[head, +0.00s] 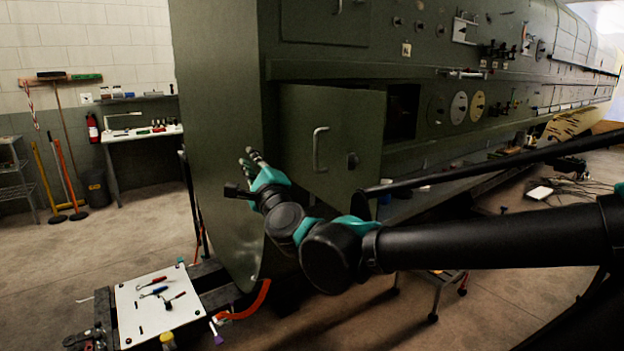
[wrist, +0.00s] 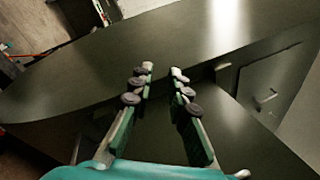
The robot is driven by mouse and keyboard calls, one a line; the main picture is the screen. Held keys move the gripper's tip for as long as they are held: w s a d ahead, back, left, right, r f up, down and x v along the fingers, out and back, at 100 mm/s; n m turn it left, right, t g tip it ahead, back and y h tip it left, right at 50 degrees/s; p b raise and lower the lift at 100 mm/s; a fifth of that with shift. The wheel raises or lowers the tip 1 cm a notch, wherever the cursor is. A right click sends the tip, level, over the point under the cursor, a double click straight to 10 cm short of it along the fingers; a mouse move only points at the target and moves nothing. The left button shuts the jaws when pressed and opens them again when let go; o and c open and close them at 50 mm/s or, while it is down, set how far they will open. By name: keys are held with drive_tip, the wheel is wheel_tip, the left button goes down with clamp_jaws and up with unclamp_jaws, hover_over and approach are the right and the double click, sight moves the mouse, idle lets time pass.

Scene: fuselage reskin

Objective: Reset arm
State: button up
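My arm reaches in from the right in the head view, bent at a black and teal elbow. My gripper (head: 251,160) is in front of the dark green fuselage panel (head: 220,120), left of the half-open cabinet door (head: 335,140) with its metal handle. In the wrist view my gripper (wrist: 160,85) shows two teal fingers with dark round pads, apart, with nothing between them. The green fuselage surface (wrist: 60,85) lies beyond the fingertips; whether they touch it I cannot tell. The door with its handle also shows at the right of the wrist view (wrist: 262,88).
A white tray (head: 130,305) with several hand tools lies at the lower left, close to the fuselage. A workbench (head: 150,133), a fire extinguisher (head: 93,128) and brooms stand along the left wall. The floor (head: 60,255) at left is clear.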

drive_tip(key=d+f+n+g+h, duration=0.1)
drive_tip(key=d+f+n+g, duration=0.3)
drive_tip(key=f, duration=0.4)
drive_tip(key=w+d+f+n+g, duration=0.1)
drive_tip(key=d+f+n, duration=0.3)
drive_tip(key=f+n, duration=0.3)
drive_tip(key=d+f+n+g+h, duration=0.1)
drive_tip(key=d+f+n+g, duration=0.3)
drive_tip(key=f, duration=0.4)
drive_tip(key=s+d+f+n+g+h, duration=0.1)
drive_tip(key=s+d+f+g+h, duration=0.1)
drive_tip(key=s+d+f, duration=0.4)
drive_tip(key=s+d+f+n+g+h, duration=0.2)
drive_tip(key=s+d+f+h, duration=0.3)
drive_tip(key=d+f, duration=0.6)
drive_tip(key=s+d+g, duration=0.1)
drive_tip(key=s+d, duration=0.1)
drive_tip(key=d, duration=0.2)
drive_tip(key=shift+d+f+n, duration=0.2)
drive_tip(key=shift+f+n, duration=0.1)
drive_tip(key=shift+f, duration=0.1)
drive_tip(key=shift+w, duration=0.1)
